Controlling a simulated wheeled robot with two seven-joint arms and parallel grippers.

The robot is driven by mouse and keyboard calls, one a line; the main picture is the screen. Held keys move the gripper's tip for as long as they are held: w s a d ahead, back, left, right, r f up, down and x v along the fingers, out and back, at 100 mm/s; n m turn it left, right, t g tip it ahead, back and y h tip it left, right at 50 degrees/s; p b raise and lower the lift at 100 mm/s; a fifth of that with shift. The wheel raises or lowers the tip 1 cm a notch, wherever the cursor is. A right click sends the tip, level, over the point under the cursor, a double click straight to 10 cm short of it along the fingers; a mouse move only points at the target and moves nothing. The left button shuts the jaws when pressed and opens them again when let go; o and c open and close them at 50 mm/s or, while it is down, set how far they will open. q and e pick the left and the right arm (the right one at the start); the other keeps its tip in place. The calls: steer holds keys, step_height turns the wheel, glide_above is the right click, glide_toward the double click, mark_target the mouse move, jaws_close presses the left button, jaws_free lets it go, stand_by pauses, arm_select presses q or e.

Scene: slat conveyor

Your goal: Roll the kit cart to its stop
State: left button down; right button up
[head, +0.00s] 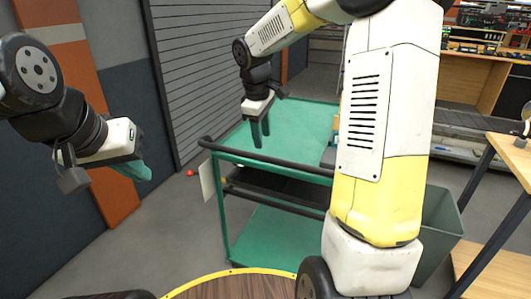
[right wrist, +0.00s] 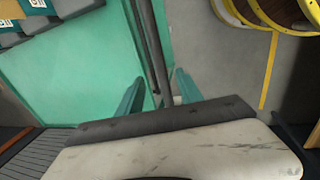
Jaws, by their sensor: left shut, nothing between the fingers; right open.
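The kit cart (head: 290,118) is green, with two shelves and a dark handle bar (head: 290,167) along its near side. My right arm hides its right part. My right gripper (head: 258,140) is open and points down just above the handle bar. In the right wrist view the bar (right wrist: 152,45) runs between the two green fingers (right wrist: 158,95); I cannot tell whether they touch it. My left gripper (head: 134,170) is shut and empty, off to the left and apart from the cart. The cart's stop cannot be made out.
A grey shutter wall (head: 215,70) and an orange post (head: 85,110) stand left of the cart. A grey bin (head: 440,225) and a wooden table (head: 505,160) stand right. A small red object (head: 190,173) lies on the floor. Grey labelled boxes (right wrist: 70,8) sit on the cart.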

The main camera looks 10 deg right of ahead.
mark_target(264, 156)
steer(key=f, duration=0.2)
steer(key=w+f, duration=0.1)
steer(key=f, duration=0.2)
steer(key=d+f, duration=0.1)
steer(key=f, duration=0.1)
steer(key=shift+w+f, duration=0.15)
steer(key=shift+f, duration=0.25)
steer(key=shift+c, duration=0.2)
jaws_close()
steer(key=shift+r, duration=0.1)
stand_by(0.8)
